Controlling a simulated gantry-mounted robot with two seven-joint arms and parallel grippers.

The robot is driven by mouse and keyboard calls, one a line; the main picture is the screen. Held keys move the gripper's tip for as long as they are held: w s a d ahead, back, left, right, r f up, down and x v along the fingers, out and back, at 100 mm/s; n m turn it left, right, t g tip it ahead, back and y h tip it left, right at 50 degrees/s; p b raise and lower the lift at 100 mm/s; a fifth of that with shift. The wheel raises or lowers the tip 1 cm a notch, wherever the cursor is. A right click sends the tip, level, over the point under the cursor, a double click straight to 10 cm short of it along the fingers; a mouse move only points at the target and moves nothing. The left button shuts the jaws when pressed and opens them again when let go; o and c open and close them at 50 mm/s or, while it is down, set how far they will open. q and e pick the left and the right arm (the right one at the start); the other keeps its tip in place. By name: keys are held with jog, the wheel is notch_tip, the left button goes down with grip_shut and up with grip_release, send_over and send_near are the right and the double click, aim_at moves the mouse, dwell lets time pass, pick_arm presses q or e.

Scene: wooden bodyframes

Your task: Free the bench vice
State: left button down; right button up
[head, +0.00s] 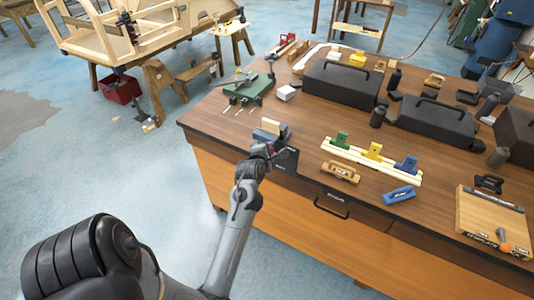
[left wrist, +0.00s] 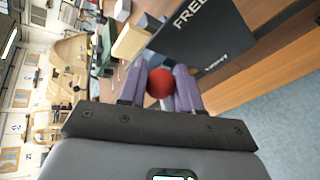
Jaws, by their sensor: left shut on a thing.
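The bench vice (head: 270,131) is mounted at the bench's front edge, with a pale wooden block at its jaws. In the left wrist view, a pale block (left wrist: 130,40) shows just beyond the fingers. My left gripper (head: 268,150) is at the front of the vice. In the left wrist view, its two purple-grey fingers (left wrist: 160,88) are shut on a red ball-shaped knob (left wrist: 160,82). The rest of what carries the knob is hidden. A dark panel (left wrist: 205,38) with white lettering, partly readable as "FREE", is beside the fingers. My right gripper is not in view.
The wooden workbench (head: 240,127) carries a green tool stand (head: 252,88) behind the vice, black toolboxes (head: 342,86) at the back, and a pale rack (head: 372,160) with coloured blocks to the right. Open blue floor lies left of the bench.

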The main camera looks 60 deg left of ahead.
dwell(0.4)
pick_arm(q)
jog(key=c, duration=0.8)
grip_release()
jog(key=shift+a+r, duration=0.1)
jog(key=shift+a, duration=0.05)
